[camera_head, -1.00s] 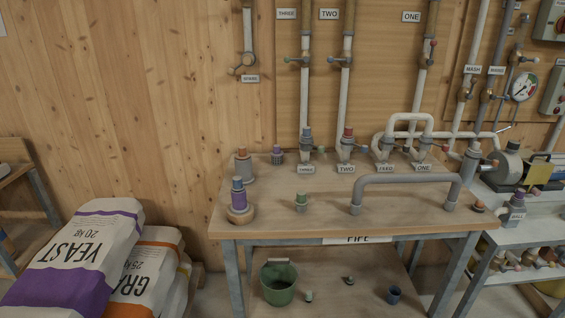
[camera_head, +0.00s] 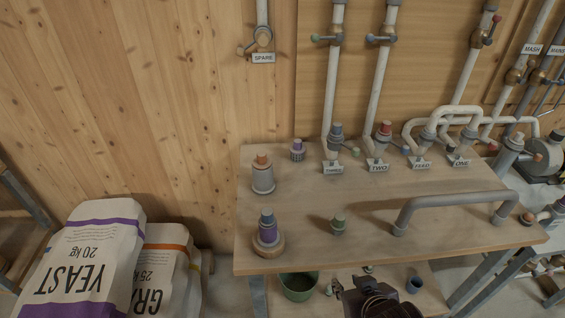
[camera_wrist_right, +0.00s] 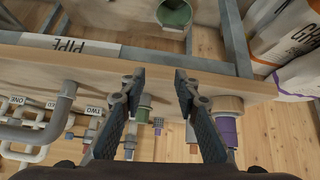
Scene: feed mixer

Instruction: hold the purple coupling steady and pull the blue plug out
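The purple coupling (camera_head: 268,233) stands upright on a round wooden base (camera_head: 268,248) at the table's front left corner. The blue plug (camera_head: 266,216) sits in its top. In the right wrist view the purple coupling (camera_wrist_right: 229,130) is beside the right-hand finger, with its wooden base (camera_wrist_right: 228,103) near the table edge. My right gripper (camera_head: 348,284) is in front of the table's front edge, right of the coupling and apart from it. In the wrist view its fingers (camera_wrist_right: 158,76) are spread with nothing held between them. My left gripper is out of view.
A green-topped fitting (camera_head: 338,224) and a grey pipe handle (camera_head: 450,199) stand on the table (camera_head: 300,262). A grey fitting with an orange top (camera_head: 262,175) is behind the coupling. A green bucket (camera_head: 298,285) is below. Sacks (camera_head: 95,255) lie at left.

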